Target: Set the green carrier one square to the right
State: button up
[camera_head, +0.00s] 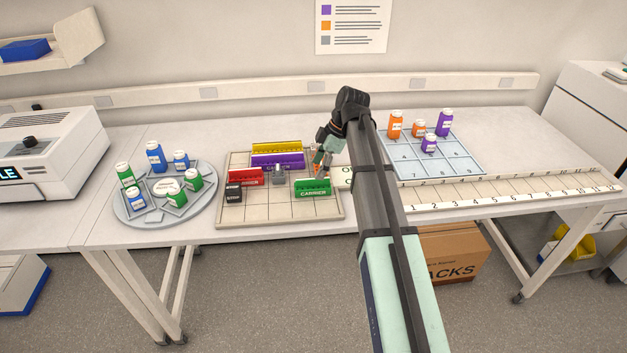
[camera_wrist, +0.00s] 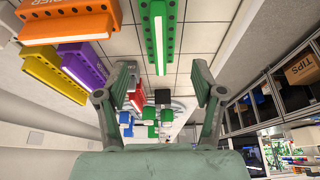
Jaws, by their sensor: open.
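The green carrier (camera_head: 313,187) stands on the gridded board (camera_head: 285,211) at its front right. In the wrist view the green carrier (camera_wrist: 158,28) lies lengthwise at the top middle, beyond the fingertips and roughly in line with the gap between them. My gripper (camera_wrist: 160,85) is open, with nothing between its fingers. In the head view my gripper (camera_head: 322,162) is at the board's right side, behind the green carrier; my arm hides part of that area.
The board also holds a red carrier (camera_head: 245,177), yellow carrier (camera_head: 277,148), purple carrier (camera_head: 277,160), black block (camera_head: 233,192) and grey object (camera_head: 278,172). An orange carrier (camera_wrist: 65,25) shows in the wrist view. A round bottle tray (camera_head: 150,216) stands left; a numbered blue grid (camera_head: 455,160), right.

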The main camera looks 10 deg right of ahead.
jog(key=shift+v, duration=2.05)
